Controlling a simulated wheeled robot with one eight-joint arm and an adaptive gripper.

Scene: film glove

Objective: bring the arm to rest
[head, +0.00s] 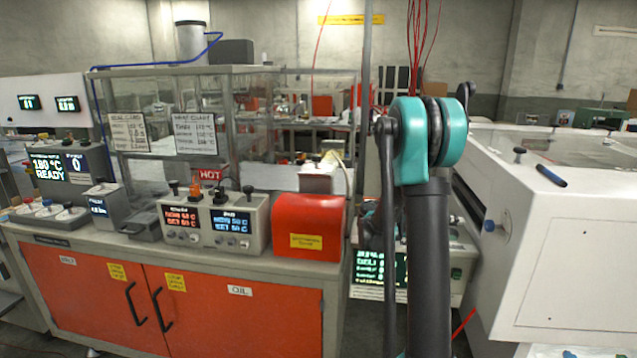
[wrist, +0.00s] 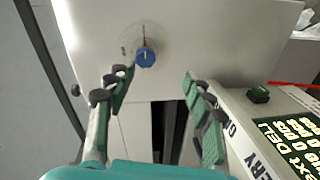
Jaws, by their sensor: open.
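My gripper (wrist: 158,88) is open and empty in the wrist view, its two padded fingers spread wide apart. Beyond the fingertips is a white cabinet (wrist: 220,35) with a blue knob (wrist: 145,58). The knob appears between the fingers, nearer the left one, and neither finger visibly grips it. In the head view my arm stands upright right of the middle, and it hides most of my gripper.
The white cabinet (head: 570,245) stands close to the right of my arm. A display box (head: 455,287) sits low behind the arm and shows at right in the wrist view (wrist: 240,110). A bench with orange doors (head: 235,310) and a red box (head: 310,222) fill the left.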

